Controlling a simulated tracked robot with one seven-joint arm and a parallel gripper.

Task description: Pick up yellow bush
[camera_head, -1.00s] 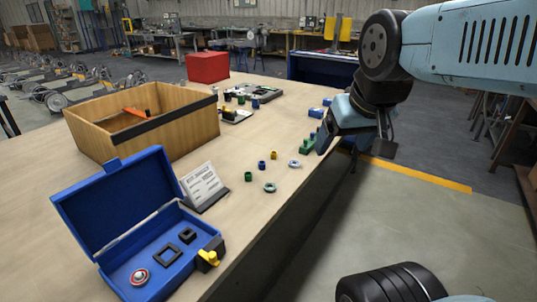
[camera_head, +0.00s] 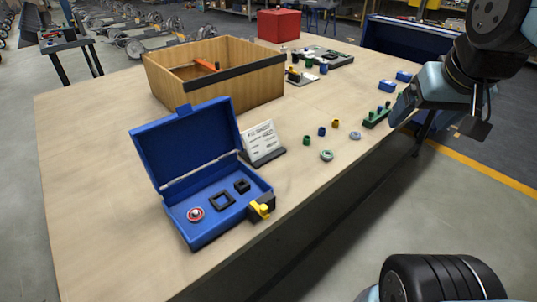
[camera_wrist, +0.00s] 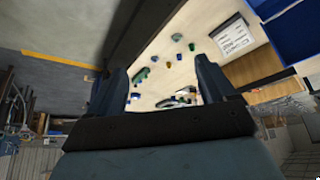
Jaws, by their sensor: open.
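The yellow bush (camera_head: 335,123) is a small yellow cylinder on the wooden table (camera_head: 110,125). It stands in a short row with a blue bush (camera_head: 322,131) and a green bush (camera_head: 307,140). My gripper (camera_head: 403,106) is to the right of the bush, near the table's right edge, and apart from it. In the wrist view my gripper (camera_wrist: 162,65) is open with nothing held between its fingers. The small parts appear beyond the fingers there, too small to tell the yellow bush surely.
Two ring parts (camera_head: 327,155) (camera_head: 355,135) lie nearby. A green block with pegs (camera_head: 376,119) is close to my gripper. An open blue case (camera_head: 185,145), a sign (camera_head: 262,142), a wooden box (camera_head: 225,95) and a red box (camera_head: 279,25) stand on the table.

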